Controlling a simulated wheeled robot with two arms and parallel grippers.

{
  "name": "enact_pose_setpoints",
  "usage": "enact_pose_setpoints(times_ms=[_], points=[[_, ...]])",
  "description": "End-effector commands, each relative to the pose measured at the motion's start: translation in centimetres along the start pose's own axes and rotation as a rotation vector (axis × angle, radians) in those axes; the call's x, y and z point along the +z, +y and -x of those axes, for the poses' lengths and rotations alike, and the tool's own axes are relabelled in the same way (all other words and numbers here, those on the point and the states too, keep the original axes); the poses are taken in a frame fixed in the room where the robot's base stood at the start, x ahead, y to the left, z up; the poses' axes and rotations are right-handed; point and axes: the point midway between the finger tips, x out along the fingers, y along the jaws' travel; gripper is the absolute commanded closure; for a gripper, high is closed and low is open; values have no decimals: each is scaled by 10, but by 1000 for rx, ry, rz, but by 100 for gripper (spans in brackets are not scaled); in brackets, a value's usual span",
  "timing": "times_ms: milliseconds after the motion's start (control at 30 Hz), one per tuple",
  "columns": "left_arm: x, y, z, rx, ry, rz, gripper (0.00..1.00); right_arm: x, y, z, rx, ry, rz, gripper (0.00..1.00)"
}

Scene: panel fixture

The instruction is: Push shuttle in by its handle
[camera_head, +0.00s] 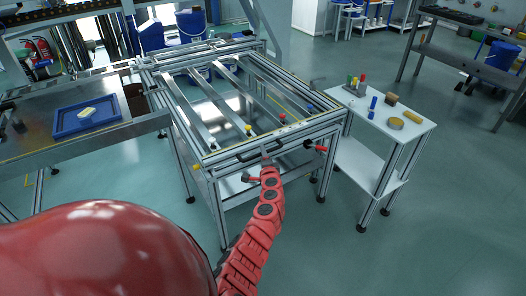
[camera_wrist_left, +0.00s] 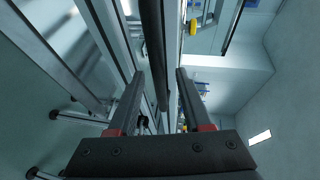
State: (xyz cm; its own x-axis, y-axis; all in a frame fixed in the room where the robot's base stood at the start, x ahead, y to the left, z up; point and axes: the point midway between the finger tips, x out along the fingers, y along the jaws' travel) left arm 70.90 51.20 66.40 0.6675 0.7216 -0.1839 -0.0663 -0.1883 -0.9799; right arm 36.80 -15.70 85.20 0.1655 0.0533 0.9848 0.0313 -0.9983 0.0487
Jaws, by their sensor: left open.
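The shuttle, a frame with long metal rails (camera_head: 230,92), lies in the top of the metal panel fixture (camera_head: 188,165). A dark bar-shaped handle (camera_head: 249,153) is at its near edge. My left gripper (camera_head: 266,160) is at the front of the fixture, by the handle. In the left wrist view the left gripper's fingers (camera_wrist_left: 160,74) are apart, with a dark bar (camera_wrist_left: 153,40), which looks like the handle, running between them. I cannot tell whether a finger touches it. My right gripper is not in view.
A white side table (camera_head: 390,128) with small coloured objects stands right of the fixture. A bench with a blue tray (camera_head: 62,128) stands left.

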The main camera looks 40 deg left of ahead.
Motion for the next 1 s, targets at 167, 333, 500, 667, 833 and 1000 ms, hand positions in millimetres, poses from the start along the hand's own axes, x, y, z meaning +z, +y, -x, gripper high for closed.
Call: enact_pose_setpoints(times_ms=[167, 333, 500, 667, 833, 1000], points=[[-2, -3, 30, -1, 6, -2, 50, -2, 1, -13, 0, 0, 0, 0], [0, 0, 59, 1, 3, -3, 50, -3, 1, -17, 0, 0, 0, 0], [-1, 0, 91, 1, 7, -2, 50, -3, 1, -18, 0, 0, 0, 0], [-1, 0, 120, 2, 6, -2, 50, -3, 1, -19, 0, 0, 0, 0], [-1, 0, 141, 0, 5, 0, 50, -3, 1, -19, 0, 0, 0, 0], [0, 0, 151, 2, 0, -1, 50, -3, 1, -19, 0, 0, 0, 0]])
